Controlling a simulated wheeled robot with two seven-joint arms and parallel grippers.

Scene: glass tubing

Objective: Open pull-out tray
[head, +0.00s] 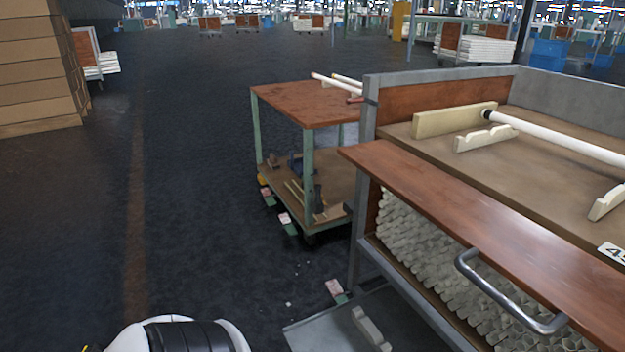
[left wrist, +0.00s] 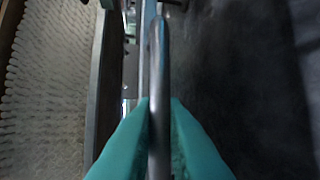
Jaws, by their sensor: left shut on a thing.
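A workbench with a reddish wooden board (head: 480,220) along its front stands at the right in the head view. A grey U-shaped metal handle (head: 510,290) shows at the board's front; no gripper shows on that visible stretch. In the left wrist view, the teal fingers of my left gripper (left wrist: 158,108) are closed around a dark metal bar (left wrist: 159,65), one finger on each side. I cannot tell whether this bar is the same handle. My left gripper is not visible in the head view. My right gripper is in neither view.
Stacked white tubes (head: 430,250) fill the space under the board. A glass-like white tube (head: 560,142) rests on cradles on the bench top. A small green-legged cart (head: 310,104) stands behind. A low grey platform (head: 325,328) lies near the floor.

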